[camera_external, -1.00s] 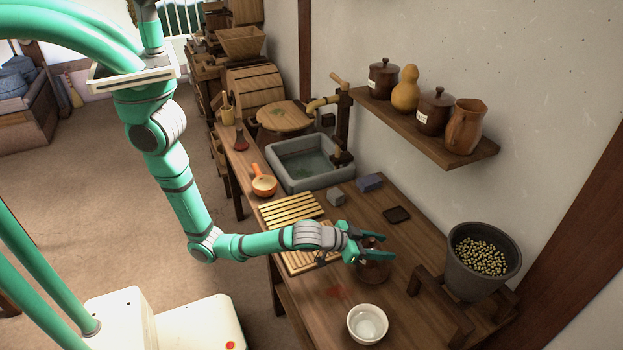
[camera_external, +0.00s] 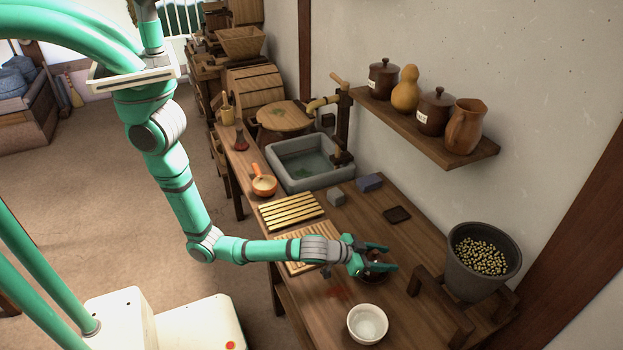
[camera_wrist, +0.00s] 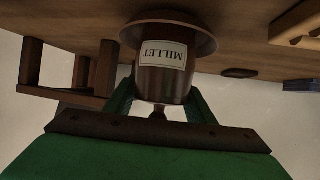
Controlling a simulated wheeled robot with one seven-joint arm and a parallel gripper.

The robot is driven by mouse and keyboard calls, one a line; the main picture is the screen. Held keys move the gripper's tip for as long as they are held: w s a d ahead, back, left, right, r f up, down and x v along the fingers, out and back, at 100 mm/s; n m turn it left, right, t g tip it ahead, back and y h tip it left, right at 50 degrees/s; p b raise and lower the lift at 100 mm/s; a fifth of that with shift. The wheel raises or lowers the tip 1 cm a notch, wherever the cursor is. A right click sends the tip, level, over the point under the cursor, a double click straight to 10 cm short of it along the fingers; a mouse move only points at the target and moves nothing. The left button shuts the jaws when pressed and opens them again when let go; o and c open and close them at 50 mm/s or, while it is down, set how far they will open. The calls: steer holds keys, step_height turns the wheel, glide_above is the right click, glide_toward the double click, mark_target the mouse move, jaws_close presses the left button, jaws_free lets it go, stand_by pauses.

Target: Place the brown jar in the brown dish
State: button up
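The brown jar (camera_wrist: 178,85) with a cream MILLET label shows upside down in the wrist view, its lid knob towards my gripper. My gripper (camera_external: 391,258) has a finger on each side of the jar and appears shut on it. The brown dish (camera_wrist: 205,35) is directly under the jar on the bench. The jar is upright at the dish, but I cannot tell whether its base rests on it. In the external view, my gripper hides most of the jar and part of the dish (camera_external: 376,276).
A white bowl (camera_external: 367,324) stands at the bench's near end. A grey bucket of pale pieces (camera_external: 453,270) and a wooden rack (camera_external: 440,309) are to the right. A dark flat coaster (camera_external: 397,214) lies behind. Slatted boards (camera_external: 292,211) lie to the left. Similar lidded jars (camera_external: 384,82) stand on the shelf.

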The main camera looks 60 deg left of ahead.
steer(key=shift+o, duration=1.4)
steer(key=shift+r, duration=0.2)
steer(key=v, duration=1.2)
